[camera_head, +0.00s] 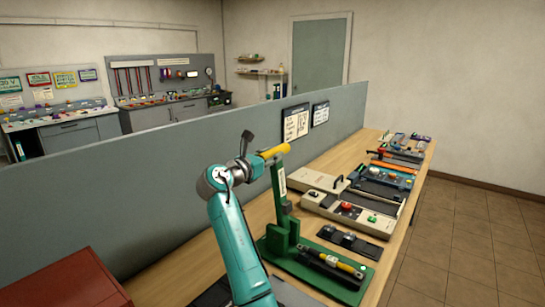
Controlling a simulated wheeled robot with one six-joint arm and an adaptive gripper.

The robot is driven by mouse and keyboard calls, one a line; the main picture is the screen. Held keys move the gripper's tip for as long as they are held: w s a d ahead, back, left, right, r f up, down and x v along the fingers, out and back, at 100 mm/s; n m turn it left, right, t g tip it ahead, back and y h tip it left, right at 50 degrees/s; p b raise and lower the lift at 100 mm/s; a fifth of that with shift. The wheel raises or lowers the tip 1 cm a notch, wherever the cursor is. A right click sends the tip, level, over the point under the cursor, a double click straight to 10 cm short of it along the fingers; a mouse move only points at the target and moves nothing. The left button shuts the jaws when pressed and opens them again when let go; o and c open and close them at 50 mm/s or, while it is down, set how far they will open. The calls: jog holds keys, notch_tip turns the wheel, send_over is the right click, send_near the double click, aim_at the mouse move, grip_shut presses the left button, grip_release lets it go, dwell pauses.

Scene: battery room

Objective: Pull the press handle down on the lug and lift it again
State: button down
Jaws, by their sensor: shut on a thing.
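The green press (282,210) stands upright on its green base (310,272) on the wooden bench. Its yellow handle (274,151) sticks out to the left at the top of the column, close to level. My gripper (258,157) is at the handle's left end and shut on it. The fingers are small here and partly hidden by the wrist. On the base lies a dark bar with a yellow band (345,267); I cannot tell whether the lug is part of it.
A grey partition (180,187) runs along the bench's left side, close to my arm. Beige and dark devices (345,210) line the bench behind the press. A red cabinet (65,282) stands at lower left. Tiled floor (460,240) is clear at right.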

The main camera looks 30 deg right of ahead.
jog(key=c, duration=0.8)
grip_release()
jog(key=shift+o, duration=0.2)
jog(key=shift+a, duration=0.1)
jog(key=v, duration=1.1)
jog(key=shift+s+a, duration=0.15)
jog(key=shift+a, duration=0.25)
jog(key=shift+s, duration=0.1)
